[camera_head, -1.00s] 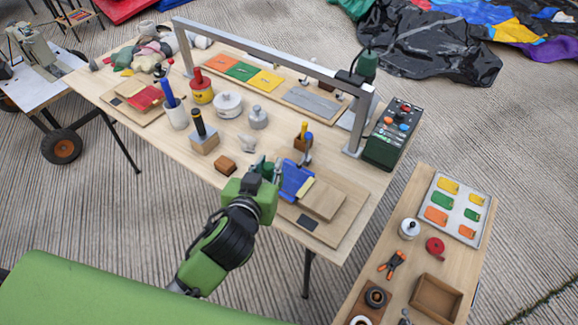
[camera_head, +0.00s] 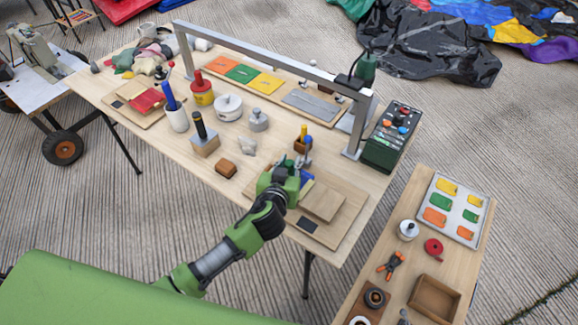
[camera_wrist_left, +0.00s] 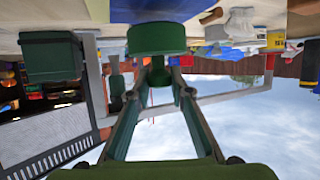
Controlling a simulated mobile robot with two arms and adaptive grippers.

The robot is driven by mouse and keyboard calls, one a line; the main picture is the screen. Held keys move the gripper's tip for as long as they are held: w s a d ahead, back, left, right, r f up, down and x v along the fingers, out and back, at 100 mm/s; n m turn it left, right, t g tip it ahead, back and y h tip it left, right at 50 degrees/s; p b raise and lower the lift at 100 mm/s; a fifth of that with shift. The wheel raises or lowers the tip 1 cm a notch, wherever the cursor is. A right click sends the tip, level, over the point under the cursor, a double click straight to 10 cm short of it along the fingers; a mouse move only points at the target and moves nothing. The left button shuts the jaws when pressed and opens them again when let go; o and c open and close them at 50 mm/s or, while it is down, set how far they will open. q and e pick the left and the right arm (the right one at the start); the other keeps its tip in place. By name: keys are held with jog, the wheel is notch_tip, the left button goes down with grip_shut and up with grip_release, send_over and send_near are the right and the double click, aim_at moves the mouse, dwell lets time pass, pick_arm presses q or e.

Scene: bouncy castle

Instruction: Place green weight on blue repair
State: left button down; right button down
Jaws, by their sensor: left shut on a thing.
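My left gripper (camera_head: 284,175) is over the near right part of the long table. In the left wrist view its fingers (camera_wrist_left: 157,75) are shut on a green round weight (camera_wrist_left: 157,40). In the head view my gripper hides the weight. The blue repair (camera_head: 307,180) lies on a wooden board (camera_head: 342,228) and is mostly hidden behind my gripper. In the wrist view, blue material (camera_wrist_left: 150,10) shows right beyond the weight. I cannot tell whether the weight touches it. My right gripper is not in view.
A wooden block with a yellow-handled tool (camera_head: 303,143) stands just behind my gripper. A metal frame (camera_head: 270,55) spans the table, with a dark green control box (camera_head: 390,138) at its right end. Jars and small blocks stand to the left. A side table (camera_head: 405,260) is at right.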

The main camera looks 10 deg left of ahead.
pick_arm(q)
jog(key=shift+f, duration=0.8)
jog(key=c, duration=1.8)
grip_release()
jog(key=shift+s+f, duration=0.1)
jog(key=shift+f, duration=0.1)
jog(key=b+v, duration=0.1)
jog(key=v, duration=1.1)
jog(key=shift+r, duration=0.15)
